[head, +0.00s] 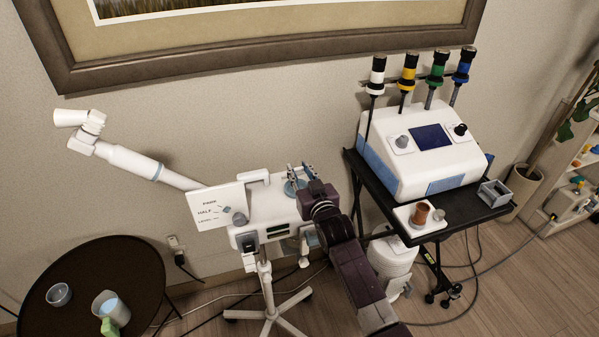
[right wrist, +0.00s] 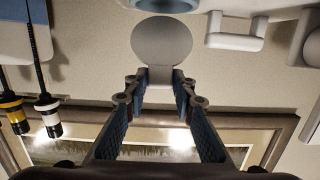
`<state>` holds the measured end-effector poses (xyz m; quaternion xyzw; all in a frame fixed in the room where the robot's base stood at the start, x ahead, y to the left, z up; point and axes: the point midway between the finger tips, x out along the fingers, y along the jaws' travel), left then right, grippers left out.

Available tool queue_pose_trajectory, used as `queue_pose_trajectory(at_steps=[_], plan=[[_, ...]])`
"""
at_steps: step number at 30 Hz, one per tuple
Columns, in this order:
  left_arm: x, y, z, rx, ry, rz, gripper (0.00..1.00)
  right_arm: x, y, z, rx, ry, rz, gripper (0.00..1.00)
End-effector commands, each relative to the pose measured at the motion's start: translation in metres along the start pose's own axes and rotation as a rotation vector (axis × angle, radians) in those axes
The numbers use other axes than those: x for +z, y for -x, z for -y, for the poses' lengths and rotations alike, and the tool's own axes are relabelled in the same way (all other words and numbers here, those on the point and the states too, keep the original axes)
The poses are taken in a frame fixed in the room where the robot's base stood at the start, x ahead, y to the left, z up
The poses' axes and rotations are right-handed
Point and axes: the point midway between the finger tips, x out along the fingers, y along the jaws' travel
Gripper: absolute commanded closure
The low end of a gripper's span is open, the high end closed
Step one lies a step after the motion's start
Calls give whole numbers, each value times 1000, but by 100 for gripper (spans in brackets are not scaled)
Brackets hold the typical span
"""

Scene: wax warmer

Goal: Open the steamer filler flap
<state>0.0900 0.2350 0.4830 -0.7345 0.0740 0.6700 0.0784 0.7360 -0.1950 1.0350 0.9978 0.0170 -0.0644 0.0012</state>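The white steamer (head: 262,208) stands on a wheeled stand, its nozzle arm (head: 130,160) reaching up left. A round grey-blue flap (head: 289,188) sits on its top, partly hidden by my right gripper (head: 298,171). In the right wrist view the round flap (right wrist: 161,42) shows pale grey with a short tab. My right gripper (right wrist: 159,88) has its two fingers apart, one on each side of the tab. I see no clear contact between fingers and tab. The flap seems to lie closed, though the angle makes this hard to judge. My left gripper is not in view.
A black cart (head: 355,178) with a white wax warmer (head: 415,160) and colored-collared cartridges stands close on the right. A round dark table (head: 135,270) with a jug (head: 112,309) and bowl (head: 59,294) is at left. A white handle (head: 254,178) lies left of the flap.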

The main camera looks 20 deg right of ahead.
Motion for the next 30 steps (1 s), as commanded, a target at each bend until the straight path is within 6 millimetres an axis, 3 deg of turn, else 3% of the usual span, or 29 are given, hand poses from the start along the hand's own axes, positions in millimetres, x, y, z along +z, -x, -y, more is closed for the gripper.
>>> queue_pose_trajectory(at_steps=[1,4,17,30], plan=[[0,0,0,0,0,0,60,-9,-1,-1,1,0,-16,71],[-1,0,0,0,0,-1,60,-6,-1,0,0,0,-11,60],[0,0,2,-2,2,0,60,0,7,0,0,0,0,59],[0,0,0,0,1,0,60,0,81,0,0,-1,-1,59]])
